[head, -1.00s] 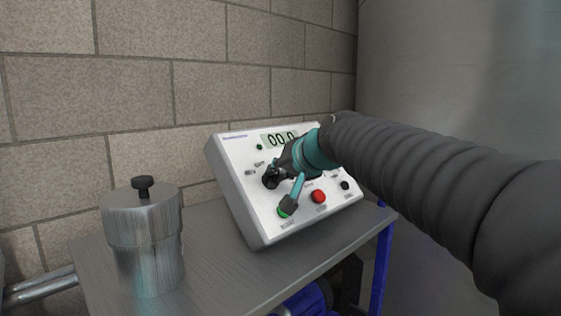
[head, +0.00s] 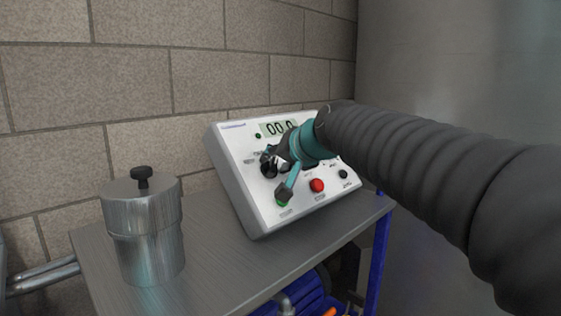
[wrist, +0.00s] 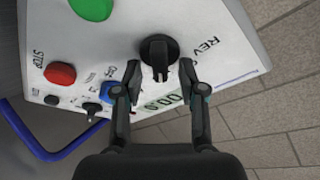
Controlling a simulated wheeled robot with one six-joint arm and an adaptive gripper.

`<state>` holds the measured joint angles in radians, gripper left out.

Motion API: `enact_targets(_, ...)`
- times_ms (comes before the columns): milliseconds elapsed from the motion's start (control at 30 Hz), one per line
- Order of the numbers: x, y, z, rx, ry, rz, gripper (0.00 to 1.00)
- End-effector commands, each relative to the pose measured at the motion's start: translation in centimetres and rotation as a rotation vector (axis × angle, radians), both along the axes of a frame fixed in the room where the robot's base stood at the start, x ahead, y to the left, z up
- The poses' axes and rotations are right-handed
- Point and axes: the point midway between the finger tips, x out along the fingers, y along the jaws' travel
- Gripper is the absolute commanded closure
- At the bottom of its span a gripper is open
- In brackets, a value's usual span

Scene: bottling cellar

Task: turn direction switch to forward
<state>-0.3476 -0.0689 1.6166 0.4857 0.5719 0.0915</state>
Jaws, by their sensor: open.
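The direction switch is a black round knob with a raised bar (wrist: 159,55) on a white sloped control panel (head: 262,215). In the wrist view, a "REV" label is printed to its upper right, and the bar runs roughly up and down the picture. My gripper (wrist: 160,70) is open, with one fingertip on each side of the knob; I cannot tell whether either touches it. In the head view, the knob (head: 268,166) shows beside my gripper (head: 279,177), whose near finger is over the green button (head: 282,204). A forward label cannot be made out.
A red stop button (head: 317,185) and a small black knob (head: 343,174) sit to the right on the panel. A blue knob (wrist: 111,92) is close to the left finger. A metal canister (head: 145,235) stands left on the grey table (head: 215,258). A brick wall is behind.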

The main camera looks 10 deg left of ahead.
Motion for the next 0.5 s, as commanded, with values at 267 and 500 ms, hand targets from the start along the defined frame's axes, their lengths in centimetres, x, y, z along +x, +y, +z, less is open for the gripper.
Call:
enact_targets(267, -1.1, -0.9, 0.9, 0.001, -0.003, -0.002, 0.59)
enact_targets(500, -4.5, -3.4, 3.0, 0.001, -0.005, -0.002, 0.59)
